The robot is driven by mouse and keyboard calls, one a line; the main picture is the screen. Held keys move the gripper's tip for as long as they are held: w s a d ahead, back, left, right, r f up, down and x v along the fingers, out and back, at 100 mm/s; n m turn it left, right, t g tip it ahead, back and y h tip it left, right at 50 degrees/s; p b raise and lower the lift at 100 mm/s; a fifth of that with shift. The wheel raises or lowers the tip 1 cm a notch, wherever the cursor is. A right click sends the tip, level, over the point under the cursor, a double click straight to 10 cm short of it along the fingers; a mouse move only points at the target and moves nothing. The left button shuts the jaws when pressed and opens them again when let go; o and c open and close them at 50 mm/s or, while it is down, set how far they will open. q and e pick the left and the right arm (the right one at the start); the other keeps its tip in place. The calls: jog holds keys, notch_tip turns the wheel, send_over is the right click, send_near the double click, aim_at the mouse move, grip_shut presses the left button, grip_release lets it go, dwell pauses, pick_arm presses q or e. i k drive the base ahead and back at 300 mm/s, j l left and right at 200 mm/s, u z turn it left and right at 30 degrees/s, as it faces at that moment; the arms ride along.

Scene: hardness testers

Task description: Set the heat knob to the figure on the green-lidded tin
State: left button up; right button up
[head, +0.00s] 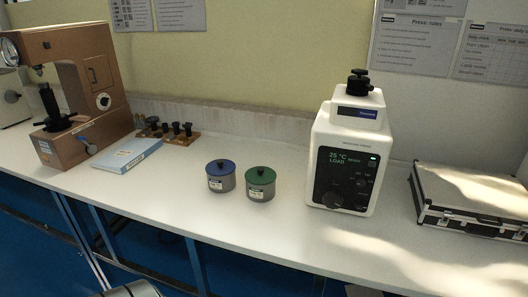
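The green-lidded tin (261,184) stands upright on the white bench, with a small pale label on its front. The writing on that label is too small to read. A white press (347,150) stands to its right. Its black front panel (347,180) has a display with "25 °C" and "LOAD" in green. A large dark round knob (332,200) sits low on the panel's left side, with smaller dark controls at its right. I cannot read which one is the heat knob, nor its pointer.
A blue-lidded tin (220,176) stands just left of the green-lidded one. A brown tester (79,90), a light blue book (126,154) and a wooden rack (168,132) are at the left. A black-and-silver case (471,196) lies at the right. The bench front (270,222) is clear.

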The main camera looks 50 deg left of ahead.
aim_at(361, 183)
jog(key=u, duration=1.65)
jog(key=l, duration=0.5)
jog(key=k+l, duration=0.15)
jog(key=l, duration=0.4)
